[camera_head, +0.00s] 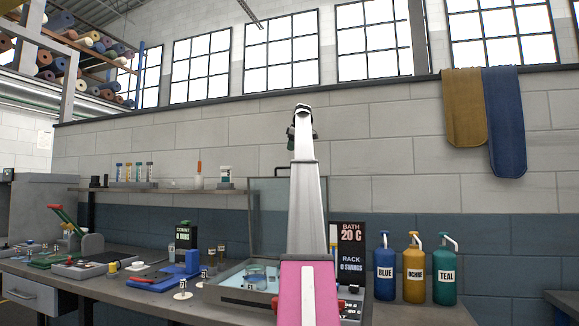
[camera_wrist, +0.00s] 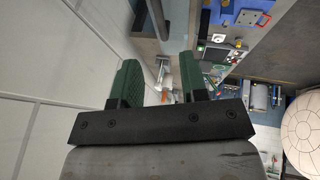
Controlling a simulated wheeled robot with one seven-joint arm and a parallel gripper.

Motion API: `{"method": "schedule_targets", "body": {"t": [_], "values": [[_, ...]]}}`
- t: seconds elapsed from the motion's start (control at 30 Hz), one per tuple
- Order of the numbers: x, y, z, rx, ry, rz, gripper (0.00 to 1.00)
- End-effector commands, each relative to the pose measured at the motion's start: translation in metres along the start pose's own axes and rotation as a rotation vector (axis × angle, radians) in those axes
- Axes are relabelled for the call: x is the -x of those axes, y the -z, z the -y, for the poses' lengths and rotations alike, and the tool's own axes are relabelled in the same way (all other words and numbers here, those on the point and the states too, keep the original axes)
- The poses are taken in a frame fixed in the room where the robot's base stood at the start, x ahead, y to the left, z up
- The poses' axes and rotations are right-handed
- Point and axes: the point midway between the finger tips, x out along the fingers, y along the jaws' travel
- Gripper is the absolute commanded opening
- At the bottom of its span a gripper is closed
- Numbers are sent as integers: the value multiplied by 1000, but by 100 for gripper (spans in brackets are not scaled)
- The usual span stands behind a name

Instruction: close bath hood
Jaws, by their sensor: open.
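The bath hood (camera_head: 262,208) is a clear framed panel in the head view. It stands raised and upright at the back of the bath (camera_head: 212,289), a shallow tray of bluish liquid at the bench's middle. My pink and white arm stands in front of the hood's right part and the bath's right side, hiding them. In the wrist view my gripper (camera_wrist: 159,62) has two green fingers spread apart with nothing between them. In the head view its fingers cannot be made out clearly at the arm's top, high above the hood.
A black BATH and RACK display (camera_head: 350,245) stands right of the bath. Blue (camera_head: 384,272), ochre (camera_head: 414,275) and teal (camera_head: 445,275) pump bottles stand farther right. A wall shelf (camera_head: 150,189) with vials is at left. Small tools crowd the bench's left. The wall (camera_wrist: 45,80) fills the wrist view's left.

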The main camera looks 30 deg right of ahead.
Motion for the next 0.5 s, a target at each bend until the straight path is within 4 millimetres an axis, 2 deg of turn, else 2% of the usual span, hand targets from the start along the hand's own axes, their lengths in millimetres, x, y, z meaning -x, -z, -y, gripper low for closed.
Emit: {"method": "schedule_targets", "body": {"t": [0.5], "values": [[-82, -1, 1, 0, 0, 1, 40]]}}
